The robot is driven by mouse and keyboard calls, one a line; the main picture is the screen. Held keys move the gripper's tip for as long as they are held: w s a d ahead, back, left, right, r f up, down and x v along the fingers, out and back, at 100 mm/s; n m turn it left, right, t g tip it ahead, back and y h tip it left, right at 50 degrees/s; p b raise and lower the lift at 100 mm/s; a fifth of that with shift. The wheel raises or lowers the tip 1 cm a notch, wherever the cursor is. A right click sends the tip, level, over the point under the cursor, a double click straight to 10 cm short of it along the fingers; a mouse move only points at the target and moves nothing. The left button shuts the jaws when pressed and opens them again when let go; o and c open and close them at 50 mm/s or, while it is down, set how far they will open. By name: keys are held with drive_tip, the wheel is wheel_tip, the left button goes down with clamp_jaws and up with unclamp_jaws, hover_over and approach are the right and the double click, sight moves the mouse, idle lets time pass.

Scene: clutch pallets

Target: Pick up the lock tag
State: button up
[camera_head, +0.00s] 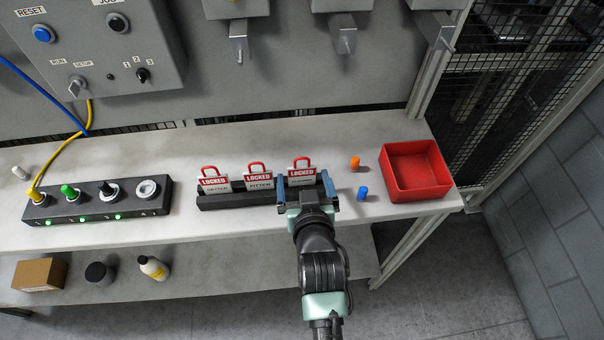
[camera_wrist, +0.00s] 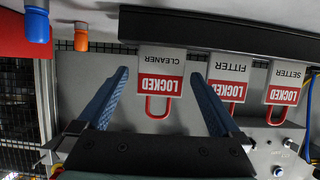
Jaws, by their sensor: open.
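Three lock tags, red and white with red loops and the word LOCKED, stand in a row in a black holder (camera_head: 236,201). The rightmost tag in the head view, the CLEANER tag (camera_head: 301,172), also shows in the wrist view (camera_wrist: 161,85). The FITTER tag (camera_head: 259,178) is in the middle and the SETTER tag (camera_head: 213,182) is at the left. My gripper (camera_head: 305,185) is open, with its blue fingers on either side of the CLEANER tag. In the wrist view the gripper (camera_wrist: 158,76) shows gaps between both fingers and that tag. The right finger there overlaps the FITTER tag's edge.
An orange peg (camera_head: 354,162) and a blue peg (camera_head: 362,193) stand right of the holder, beside a red bin (camera_head: 417,170). A dark socket block (camera_head: 97,202) with plugs and cables is at the left. The front bench strip between block and holder is clear.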

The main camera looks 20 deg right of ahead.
drive_tip(key=shift+x, duration=1.35)
drive_tip(key=c, duration=1.2)
drive_tip(key=shift+c, duration=0.2)
wheel_tip(320, 180, up, 10)
drive_tip(key=shift+r, duration=0.1)
